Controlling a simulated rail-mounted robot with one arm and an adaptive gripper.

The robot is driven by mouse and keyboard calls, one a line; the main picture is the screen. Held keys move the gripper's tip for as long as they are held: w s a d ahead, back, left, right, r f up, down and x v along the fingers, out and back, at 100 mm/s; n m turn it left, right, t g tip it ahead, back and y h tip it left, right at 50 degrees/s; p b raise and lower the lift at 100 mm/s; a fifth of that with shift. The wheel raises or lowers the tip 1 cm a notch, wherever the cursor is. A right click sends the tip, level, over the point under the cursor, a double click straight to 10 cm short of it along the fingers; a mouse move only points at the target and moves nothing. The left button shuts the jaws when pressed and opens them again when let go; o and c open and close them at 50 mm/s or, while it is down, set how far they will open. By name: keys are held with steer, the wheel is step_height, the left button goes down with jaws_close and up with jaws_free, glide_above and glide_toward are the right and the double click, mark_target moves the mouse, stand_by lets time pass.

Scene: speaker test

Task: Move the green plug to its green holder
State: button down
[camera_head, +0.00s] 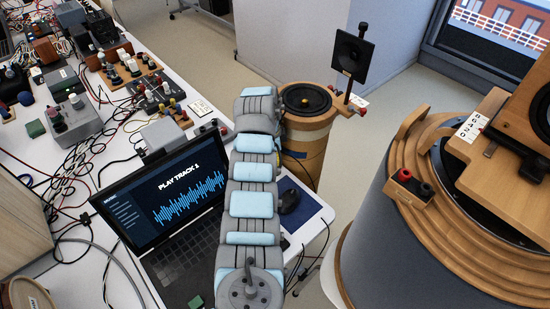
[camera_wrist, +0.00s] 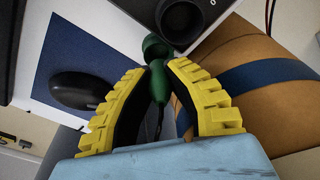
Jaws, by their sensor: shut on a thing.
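In the wrist view my gripper (camera_wrist: 160,70) has its yellow-padded fingers closed around the slim green plug (camera_wrist: 157,82). A dark cable hangs from the plug between the fingers. I cannot tell which of these is the green holder, or whether the plug touches either. In the head view my arm's grey links hide the gripper and plug.
A wooden cylinder with a blue band (camera_wrist: 265,75) stands close to the right. A black mouse (camera_wrist: 85,90) lies on a blue pad (camera_wrist: 60,45). The laptop (camera_head: 160,205) and cluttered cables and devices fill the table at left. A large round wooden-topped speaker (camera_head: 440,220) stands at right.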

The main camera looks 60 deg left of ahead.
steer(key=shift+f, duration=1.1)
stand_by(0.4)
steer(key=c, duration=1)
jaws_free()
steer(key=shift+c, duration=0.2)
steer(key=o, duration=0.4)
steer(key=shift+o, duration=0.2)
steer(key=shift+r+p, duration=0.8)
steer(key=shift+r, duration=1.7)
